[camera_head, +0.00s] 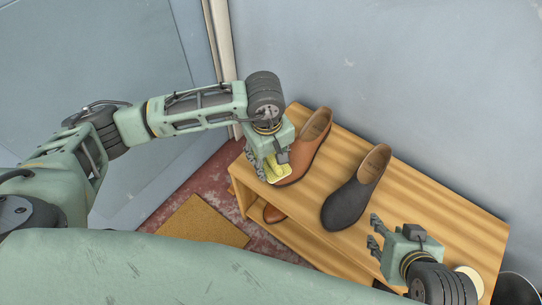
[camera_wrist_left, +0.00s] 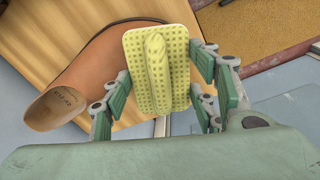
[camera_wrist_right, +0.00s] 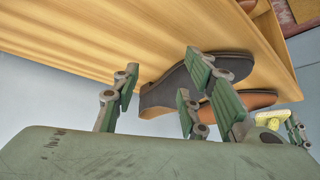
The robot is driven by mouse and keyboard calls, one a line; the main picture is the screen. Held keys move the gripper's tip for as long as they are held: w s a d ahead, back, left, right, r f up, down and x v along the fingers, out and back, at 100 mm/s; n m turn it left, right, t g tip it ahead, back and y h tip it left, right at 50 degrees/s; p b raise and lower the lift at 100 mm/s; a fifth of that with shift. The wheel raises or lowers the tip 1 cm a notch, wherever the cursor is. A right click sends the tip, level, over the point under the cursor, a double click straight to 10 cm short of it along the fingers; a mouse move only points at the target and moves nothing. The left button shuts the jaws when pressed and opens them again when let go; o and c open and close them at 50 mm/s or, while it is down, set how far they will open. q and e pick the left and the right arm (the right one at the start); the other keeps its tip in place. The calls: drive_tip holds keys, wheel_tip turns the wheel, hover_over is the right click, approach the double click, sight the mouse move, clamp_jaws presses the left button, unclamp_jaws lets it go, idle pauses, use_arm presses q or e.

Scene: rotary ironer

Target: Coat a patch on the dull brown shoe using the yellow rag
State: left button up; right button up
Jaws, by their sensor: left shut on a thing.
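The brown shoe (camera_head: 307,146) stands on the wooden bench top at its left end; it fills the left part of the left wrist view (camera_wrist_left: 92,70). The yellow rag (camera_head: 277,170) is a dotted pad with a raised ridge. My left gripper (camera_head: 268,165) is shut on the rag and holds it at the shoe's toe; whether the rag touches the leather is hard to tell. The rag shows clearly in the left wrist view (camera_wrist_left: 157,70). My right gripper (camera_head: 376,234) is open and empty above the bench, right of the dark grey shoe (camera_head: 352,194).
Another brown shoe (camera_head: 273,213) sits on the lower shelf. A doormat (camera_head: 200,226) lies on the red floor. A round pale-topped container (camera_head: 470,277) stands at the bench's right end. A wall is behind.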

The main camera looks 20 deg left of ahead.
use_arm(q)
drive_tip(key=shift+f, duration=0.1)
use_arm(e)
drive_tip(key=shift+w+a+r, duration=0.15)
drive_tip(key=shift+w, duration=0.15)
drive_tip(key=shift+w+r, duration=0.15)
drive_tip(key=shift+w, duration=0.1)
drive_tip(key=shift+a, duration=0.1)
use_arm(q)
drive_tip(key=shift+f, duration=0.1)
use_arm(e)
drive_tip(key=shift+w+r+t, duration=0.15)
drive_tip(key=shift+w+t, duration=0.15)
drive_tip(key=shift+t, duration=0.1)
drive_tip(key=shift+w+a+r, duration=0.1)
drive_tip(key=shift+w, duration=0.05)
use_arm(q)
drive_tip(key=shift+f, duration=0.1)
use_arm(e)
drive_tip(key=shift+w+r, duration=0.2)
use_arm(q)
drive_tip(key=shift+f+b, duration=0.15)
drive_tip(key=shift+b, duration=0.25)
use_arm(e)
drive_tip(key=shift+w+a+r+t+y, duration=0.3)
drive_tip(key=shift+w+r+t, duration=0.1)
drive_tip(key=shift+w+t, duration=0.2)
drive_tip(key=shift+w+r, duration=0.25)
